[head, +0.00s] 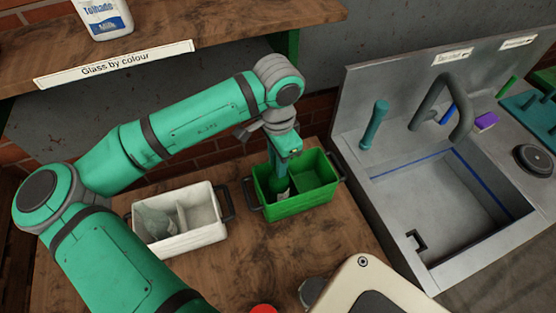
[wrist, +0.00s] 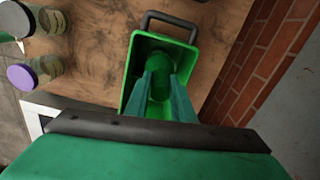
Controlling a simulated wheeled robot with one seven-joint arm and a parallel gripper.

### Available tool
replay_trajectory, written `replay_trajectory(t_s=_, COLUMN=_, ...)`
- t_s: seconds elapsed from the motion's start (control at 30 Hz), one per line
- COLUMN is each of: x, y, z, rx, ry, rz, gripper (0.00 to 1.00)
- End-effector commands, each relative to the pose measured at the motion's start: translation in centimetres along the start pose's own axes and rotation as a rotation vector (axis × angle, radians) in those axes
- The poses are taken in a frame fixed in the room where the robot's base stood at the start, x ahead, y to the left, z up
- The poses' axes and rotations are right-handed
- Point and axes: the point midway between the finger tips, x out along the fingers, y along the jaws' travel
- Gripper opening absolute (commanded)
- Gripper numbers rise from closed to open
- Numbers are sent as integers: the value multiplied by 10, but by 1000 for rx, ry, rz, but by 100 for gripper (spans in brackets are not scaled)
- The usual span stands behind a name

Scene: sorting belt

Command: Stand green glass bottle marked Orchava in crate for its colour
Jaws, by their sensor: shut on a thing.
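My gripper (head: 281,160) points down into the left compartment of the green crate (head: 300,206). It is shut on the green glass bottle (head: 279,186), which is inside that compartment and looks roughly upright. In the wrist view the green bottle (wrist: 158,82) sits between my two fingers (wrist: 165,88), within the walls of the green crate (wrist: 130,65). The mark on the bottle cannot be read, and I cannot tell whether its base touches the crate floor. The crate's right compartment looks empty.
A white crate (head: 184,246) with a clear bottle (head: 153,220) stands left of the green crate. A metal sink (head: 440,200) is at the right. A shelf labelled "Glass by colour" (head: 115,64) overhangs the back. Jars, one purple-lidded (wrist: 22,77), stand near the green crate.

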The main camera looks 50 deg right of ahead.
Motion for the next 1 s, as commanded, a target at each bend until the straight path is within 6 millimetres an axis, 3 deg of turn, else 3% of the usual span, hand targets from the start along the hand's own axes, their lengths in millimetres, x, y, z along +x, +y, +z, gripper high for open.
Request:
replay_trajectory(t_s=0.03, x=0, y=0, z=0, rx=0, ry=0, rz=0, gripper=29)
replay_trajectory(t_s=0.1, x=0, y=0, z=0, rx=0, ry=0, rz=0, gripper=41)
replay_trajectory(t_s=0.53, x=-9, y=-1, z=0, rx=-1, ry=0, rz=-2, gripper=41)
replay_trajectory(t_s=1.0, x=-96, y=0, z=0, rx=0, ry=0, rz=-2, gripper=41)
